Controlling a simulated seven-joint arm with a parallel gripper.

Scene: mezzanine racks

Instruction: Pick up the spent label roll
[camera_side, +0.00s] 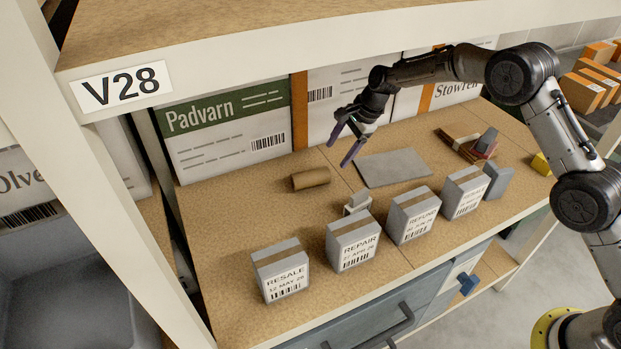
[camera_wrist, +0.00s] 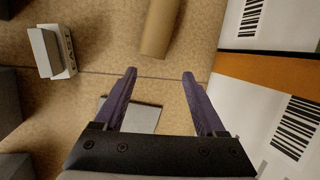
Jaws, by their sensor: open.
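The spent label roll, a bare brown cardboard tube (camera_side: 310,179), lies on its side on the tan shelf board in front of the Padvarn carton. In the wrist view the tube (camera_wrist: 160,28) is at the top centre, ahead of the fingertips and roughly in line with the gap between them. My gripper (camera_side: 338,154) has purple fingers and is open and empty. It is above the board, to the right of the tube and apart from it. The open fingers also show in the wrist view (camera_wrist: 160,73).
Several grey labelled boxes (camera_side: 352,241) stand along the front edge. A flat grey pad (camera_side: 394,168) lies right of the tube. The Padvarn carton (camera_side: 226,130) stands behind; an upper shelf (camera_side: 250,45) overhangs.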

